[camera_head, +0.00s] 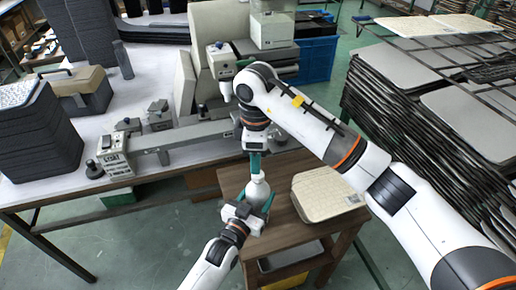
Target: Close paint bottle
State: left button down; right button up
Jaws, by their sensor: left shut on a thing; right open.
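A white paint bottle (257,190) stands upright on the small brown wooden table (285,238). My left gripper (258,197) comes from below and is shut around the bottle's body, with its teal fingers on either side. My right gripper (255,163) points down from above, right over the bottle's top, with its teal fingers close to it. The fingers are small in the picture and hide the bottle's top, so I cannot see a cap or whether the fingers touch it.
A stack of cream panels (328,193) lies on the wooden table, right of the bottle. A long grey work table (150,110) with a metal rail machine (185,137) stands behind. Tall stacks of dark-edged trays (405,115) stand at the right.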

jog(key=n, duration=0.7)
jog(key=shift+a+r, duration=0.2)
jog(key=shift+r, duration=0.15)
jog(key=n, duration=0.7)
jog(key=shift+a+r, duration=0.1)
jog(key=shift+r, duration=0.15)
jog(key=n, duration=0.7)
jog(key=shift+a+r, duration=0.1)
jog(key=shift+r, duration=0.15)
jog(key=n, duration=0.6)
jog(key=shift+r+n, duration=0.15)
jog(key=shift+n, duration=0.25)
jog(key=n, duration=0.4)
jog(key=shift+d+r, duration=0.1)
jog(key=shift+d, duration=0.1)
jog(key=n, duration=0.4)
jog(key=shift+d+r+n, duration=0.1)
jog(key=shift+d+n, duration=0.05)
jog(key=shift+n, duration=0.25)
jog(key=n, duration=0.4)
jog(key=shift+d+r, duration=0.1)
jog(key=n, duration=0.4)
jog(key=shift+d, duration=0.2)
